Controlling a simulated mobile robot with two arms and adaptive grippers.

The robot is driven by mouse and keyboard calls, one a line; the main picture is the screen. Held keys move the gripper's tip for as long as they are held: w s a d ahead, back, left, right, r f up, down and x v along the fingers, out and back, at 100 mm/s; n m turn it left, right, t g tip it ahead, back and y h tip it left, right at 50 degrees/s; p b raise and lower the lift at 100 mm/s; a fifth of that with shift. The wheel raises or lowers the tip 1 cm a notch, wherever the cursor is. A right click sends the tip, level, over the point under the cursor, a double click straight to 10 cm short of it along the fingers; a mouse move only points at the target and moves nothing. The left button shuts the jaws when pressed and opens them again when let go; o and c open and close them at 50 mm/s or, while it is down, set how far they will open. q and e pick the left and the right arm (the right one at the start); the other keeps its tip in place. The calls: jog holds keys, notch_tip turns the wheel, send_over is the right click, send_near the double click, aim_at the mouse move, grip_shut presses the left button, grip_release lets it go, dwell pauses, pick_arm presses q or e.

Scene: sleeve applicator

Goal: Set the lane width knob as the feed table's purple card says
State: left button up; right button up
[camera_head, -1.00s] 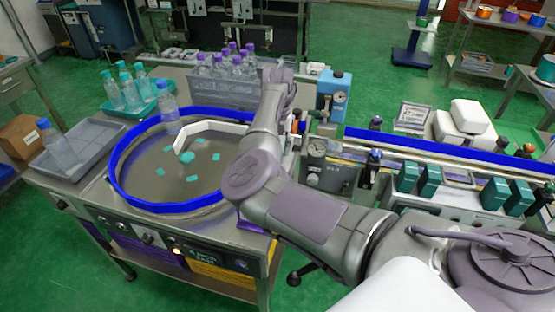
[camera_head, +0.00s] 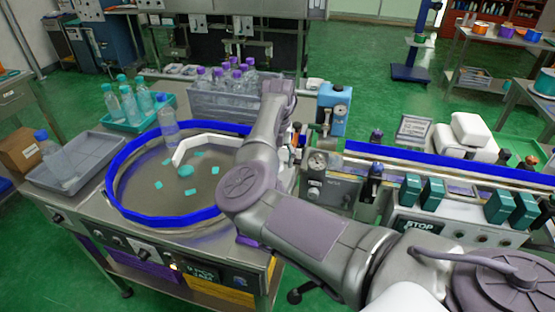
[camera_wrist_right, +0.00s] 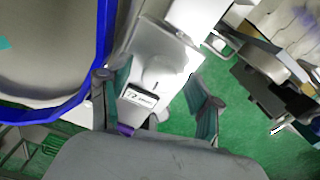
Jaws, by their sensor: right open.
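In the right wrist view a pale round knob (camera_wrist_right: 164,76) sits on a light metal bracket, with a small white label plate (camera_wrist_right: 140,97) beside it; its print is too small to read surely. My right gripper (camera_wrist_right: 157,88) is open, with one finger on each side of the knob and label. I cannot tell how far above the knob it is. The feed table (camera_head: 65,205) carries a blue-rimmed round disc (camera_head: 125,205). My right arm reaches over the table's right side and hides the knob in the head view. I cannot make out a readable purple card. My left gripper is not in view.
Purple-capped bottles stand in a grey bin (camera_head: 225,103) behind the disc. Teal-capped bottles stand in a teal tray (camera_head: 150,122) at left.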

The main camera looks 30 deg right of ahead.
notch_tip(320, 180, up, 12)
dwell(0.6)
